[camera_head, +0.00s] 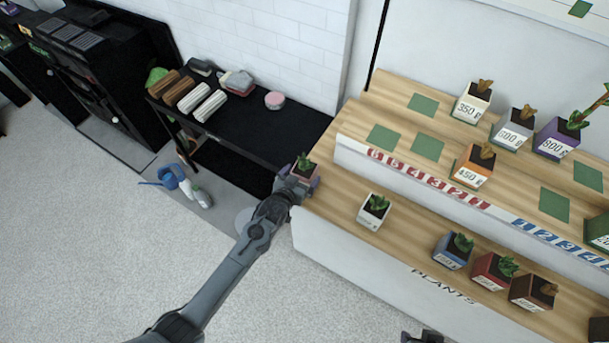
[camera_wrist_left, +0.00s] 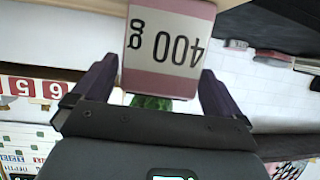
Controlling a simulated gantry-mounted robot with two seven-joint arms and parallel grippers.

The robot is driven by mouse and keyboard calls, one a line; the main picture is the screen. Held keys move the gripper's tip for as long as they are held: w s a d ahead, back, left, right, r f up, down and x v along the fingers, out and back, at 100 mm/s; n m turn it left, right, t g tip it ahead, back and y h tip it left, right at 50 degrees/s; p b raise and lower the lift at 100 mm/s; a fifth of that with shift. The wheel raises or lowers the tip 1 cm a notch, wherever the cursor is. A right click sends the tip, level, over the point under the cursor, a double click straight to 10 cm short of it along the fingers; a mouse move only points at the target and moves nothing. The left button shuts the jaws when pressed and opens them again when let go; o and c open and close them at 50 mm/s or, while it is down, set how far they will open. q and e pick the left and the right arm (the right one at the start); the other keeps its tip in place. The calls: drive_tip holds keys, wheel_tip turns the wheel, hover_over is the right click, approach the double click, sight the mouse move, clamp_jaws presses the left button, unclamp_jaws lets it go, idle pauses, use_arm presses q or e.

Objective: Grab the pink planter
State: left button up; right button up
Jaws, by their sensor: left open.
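The pink planter (camera_head: 306,171) with a green plant is at the left end of the wooden lower shelf. In the left wrist view the pink planter (camera_wrist_left: 167,77) shows a white "400 g" label upside down, with green leaves below it. My left gripper (camera_head: 298,183) is at the planter. Its two dark fingers stand open on either side of the planter in the left wrist view (camera_wrist_left: 158,72), with a small gap visible at each side. A small part of my right gripper (camera_head: 424,337) shows at the bottom edge; its fingers cannot be made out.
A white planter (camera_head: 373,211) stands to the right on the lower shelf (camera_head: 335,195). Blue (camera_head: 453,250), red (camera_head: 493,270) and brown (camera_head: 533,291) planters stand further right. More planters stand on the upper tier. A black table (camera_head: 262,125) with folded items is behind left. The floor at left is mostly clear.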

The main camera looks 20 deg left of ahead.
use_arm(q)
drive_tip(key=shift+x, duration=1.5)
drive_tip(key=shift+r, duration=0.1)
drive_tip(key=shift+c, duration=0.3)
drive_tip(key=c, duration=1)
drive_tip(key=shift+c, duration=0.6)
drive_tip(key=shift+r, duration=0.2)
